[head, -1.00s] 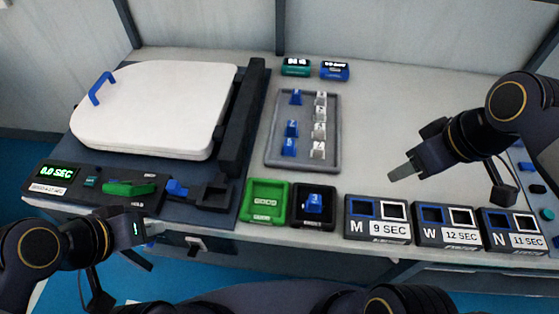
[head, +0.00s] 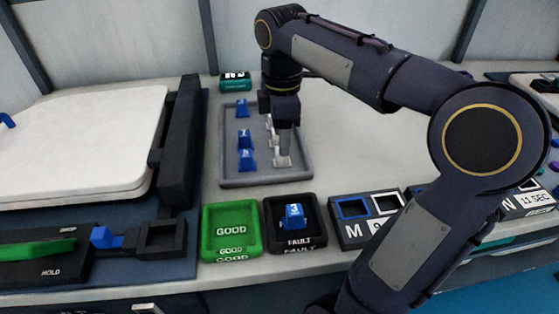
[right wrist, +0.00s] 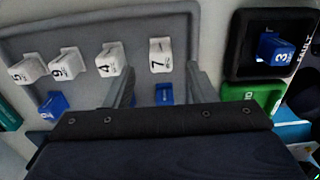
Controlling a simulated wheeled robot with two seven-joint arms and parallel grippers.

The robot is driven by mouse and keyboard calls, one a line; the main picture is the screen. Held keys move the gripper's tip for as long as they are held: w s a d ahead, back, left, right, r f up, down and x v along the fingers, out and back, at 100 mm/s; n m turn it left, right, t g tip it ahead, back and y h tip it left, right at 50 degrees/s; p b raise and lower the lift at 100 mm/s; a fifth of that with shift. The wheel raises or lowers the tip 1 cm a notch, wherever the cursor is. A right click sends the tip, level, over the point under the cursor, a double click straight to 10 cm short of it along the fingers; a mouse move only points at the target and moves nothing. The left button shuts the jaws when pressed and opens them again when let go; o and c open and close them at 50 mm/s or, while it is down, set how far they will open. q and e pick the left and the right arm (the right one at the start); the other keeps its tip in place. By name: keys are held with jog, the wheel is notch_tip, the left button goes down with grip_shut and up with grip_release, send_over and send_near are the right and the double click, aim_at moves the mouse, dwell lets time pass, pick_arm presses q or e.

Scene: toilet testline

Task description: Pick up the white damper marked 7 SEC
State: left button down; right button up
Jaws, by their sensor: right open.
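The white damper marked 7 (right wrist: 160,54) lies in the grey tray (head: 233,183), at the end of the white row nearest the bins. In the right wrist view it shows between the lines of my two fingers, just beyond their tips. My right gripper (right wrist: 160,76) is open and empty. In the head view my right gripper (head: 288,148) reaches down over the tray's right side and partly hides the white row; a white damper (head: 282,161) shows just below it. Contact cannot be told. My left gripper is out of view.
White dampers marked 4 (right wrist: 110,60), 9 (right wrist: 66,64) and 5 (right wrist: 28,69) stand in the same row. Blue dampers (head: 245,138) stand to the left in the tray. A green GOOD bin (head: 206,240) and a black FAULT bin (head: 269,240) holding a blue damper stand in front.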

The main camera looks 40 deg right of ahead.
notch_tip(320, 180, down, 3)
jog(key=shift+f+b, duration=0.2)
jog(key=shift+b, duration=0.3)
jog(key=shift+s, duration=0.1)
jog(key=c, duration=1.1)
jog(key=shift+r, duration=0.15)
